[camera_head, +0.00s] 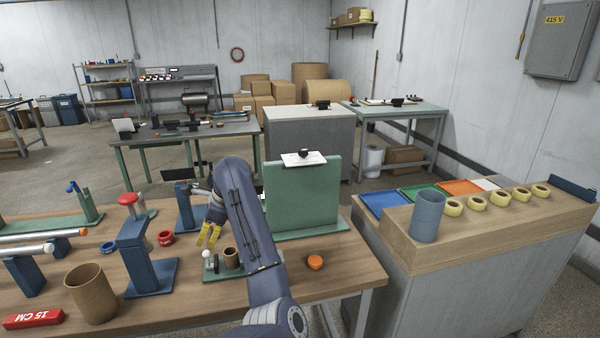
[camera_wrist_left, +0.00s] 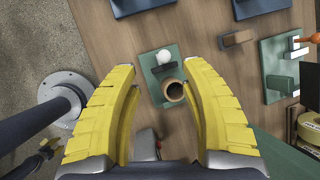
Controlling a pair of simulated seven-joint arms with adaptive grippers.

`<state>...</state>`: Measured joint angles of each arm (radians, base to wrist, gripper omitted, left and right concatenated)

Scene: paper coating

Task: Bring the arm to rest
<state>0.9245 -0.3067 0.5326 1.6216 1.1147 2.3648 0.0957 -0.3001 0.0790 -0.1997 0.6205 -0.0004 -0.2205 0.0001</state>
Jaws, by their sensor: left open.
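My left gripper (camera_head: 209,238) has yellow fingers and hangs pointing down over the wooden workbench (camera_head: 330,280). In the left wrist view the fingers (camera_wrist_left: 159,68) stand wide apart with nothing between them. Below them is a small green plate (camera_wrist_left: 154,67) with a white ball knob (camera_wrist_left: 164,56) and a small brown cup (camera_wrist_left: 174,91). In the head view the brown cup (camera_head: 231,258) sits just right of and below the fingers, beside my forearm. My forearm hides part of the bench. My right gripper does not show.
A blue press with a red knob (camera_head: 128,199) stands left of the gripper. A green upright panel (camera_head: 303,196) stands right of my arm. A brown tube (camera_head: 91,293) and a red block (camera_head: 33,319) are at front left. An orange piece (camera_head: 315,262) lies right.

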